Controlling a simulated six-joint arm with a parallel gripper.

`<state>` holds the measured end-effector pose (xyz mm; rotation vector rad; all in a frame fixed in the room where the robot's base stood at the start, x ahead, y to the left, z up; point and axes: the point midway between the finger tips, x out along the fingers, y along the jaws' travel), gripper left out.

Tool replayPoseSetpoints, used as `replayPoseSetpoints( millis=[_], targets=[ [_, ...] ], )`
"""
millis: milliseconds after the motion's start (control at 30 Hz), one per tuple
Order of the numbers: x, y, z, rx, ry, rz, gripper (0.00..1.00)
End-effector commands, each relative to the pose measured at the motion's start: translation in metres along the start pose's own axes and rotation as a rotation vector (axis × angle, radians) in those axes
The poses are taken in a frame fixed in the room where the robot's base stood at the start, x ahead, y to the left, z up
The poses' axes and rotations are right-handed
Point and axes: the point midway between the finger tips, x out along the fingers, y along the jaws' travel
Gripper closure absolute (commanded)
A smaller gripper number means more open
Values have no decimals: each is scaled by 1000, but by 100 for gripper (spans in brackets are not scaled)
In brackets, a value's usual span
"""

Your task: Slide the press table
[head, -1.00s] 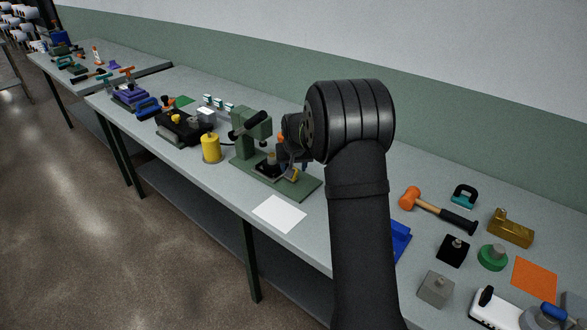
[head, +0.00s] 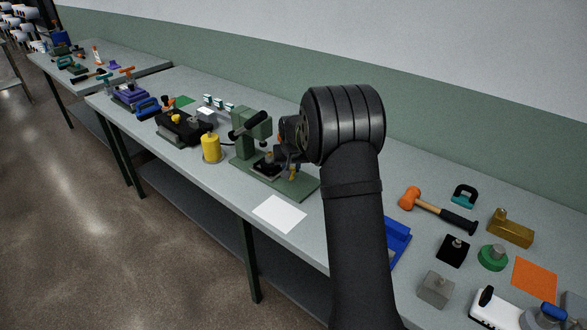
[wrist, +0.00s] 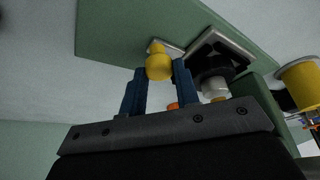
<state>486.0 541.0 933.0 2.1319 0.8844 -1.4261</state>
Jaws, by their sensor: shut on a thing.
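The green press (head: 250,132) stands on a flat green base (head: 300,188) in the middle of the bench. Its press table (head: 262,172), a dark plate with a pale edge, sits low on the base beneath the press head; it also shows in the wrist view (wrist: 231,47) with a round black part on it. A yellow knob (wrist: 159,62) stands on a small pale piece beside the plate. My gripper (wrist: 158,70) has its two blue fingers on either side of this knob and is shut on it. In the head view my wrist partly hides the fingers and the table.
A yellow cylinder (head: 211,148) stands left of the press base, and a white sheet (head: 279,214) lies in front. A black fixture (head: 182,128) is farther left. A mallet (head: 437,211) and several blocks lie on the right.

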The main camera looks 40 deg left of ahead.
Motion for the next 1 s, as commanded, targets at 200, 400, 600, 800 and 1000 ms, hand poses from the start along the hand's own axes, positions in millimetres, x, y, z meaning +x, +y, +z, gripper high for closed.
replayPoseSetpoints(
  millis=[200,400,600,800,1000],
  targets=[
    [8,-21,-20,-2,2,1,100],
    [8,-24,-23,0,5,0,100],
    [8,-25,-24,-1,7,-2,62],
    [8,-24,-23,0,4,0,49],
    [5,-24,-23,0,3,0,49]
  ],
)
